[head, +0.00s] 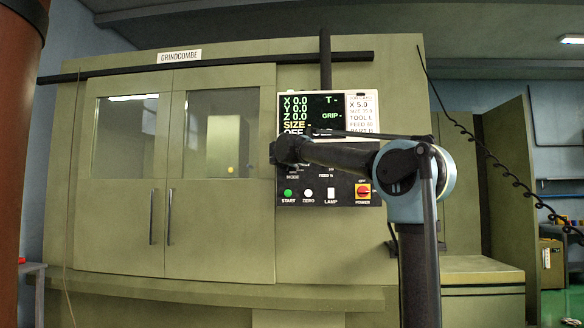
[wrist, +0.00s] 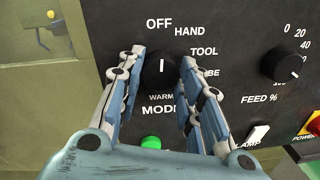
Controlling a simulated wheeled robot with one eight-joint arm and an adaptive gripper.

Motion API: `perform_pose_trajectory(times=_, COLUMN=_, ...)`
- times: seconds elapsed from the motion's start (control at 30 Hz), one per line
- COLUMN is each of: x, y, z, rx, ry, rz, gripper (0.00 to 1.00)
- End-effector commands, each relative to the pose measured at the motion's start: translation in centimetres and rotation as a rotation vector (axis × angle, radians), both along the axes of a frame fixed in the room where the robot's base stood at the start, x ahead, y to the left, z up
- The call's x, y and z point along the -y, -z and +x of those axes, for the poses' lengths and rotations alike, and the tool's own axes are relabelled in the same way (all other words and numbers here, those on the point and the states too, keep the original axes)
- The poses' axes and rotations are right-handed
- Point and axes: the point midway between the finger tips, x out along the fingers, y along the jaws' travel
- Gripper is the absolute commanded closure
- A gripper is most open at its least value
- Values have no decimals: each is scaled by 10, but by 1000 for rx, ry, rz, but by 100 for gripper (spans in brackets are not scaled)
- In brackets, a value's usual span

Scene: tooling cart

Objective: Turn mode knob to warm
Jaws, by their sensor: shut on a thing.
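The black mode knob (wrist: 161,71) is on the dark control panel (wrist: 225,75) in the wrist view. Its white pointer line is upright, towards the OFF label. HAND, TOOL, a partly covered label ending in "BE" and WARM run clockwise round its right side to below. My gripper (wrist: 162,60) has a finger on each side of the knob and is shut on it. In the head view my gripper (head: 283,150) is at the panel's left edge and hides the knob; the MODE label shows just below it.
A green START button (head: 288,193), a white ZERO button (head: 308,193), a lamp switch (head: 332,194) and a red power switch (head: 363,191) sit low on the panel. The feed knob (wrist: 281,65) is right of my fingers. A display (head: 312,108) is above.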

Motion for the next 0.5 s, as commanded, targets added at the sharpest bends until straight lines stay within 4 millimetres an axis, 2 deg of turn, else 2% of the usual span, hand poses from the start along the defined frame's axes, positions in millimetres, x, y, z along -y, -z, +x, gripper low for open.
perform_pose_trajectory(times=0.5, x=2, y=-1, z=0, rx=15, ry=3, rz=428, gripper=91)
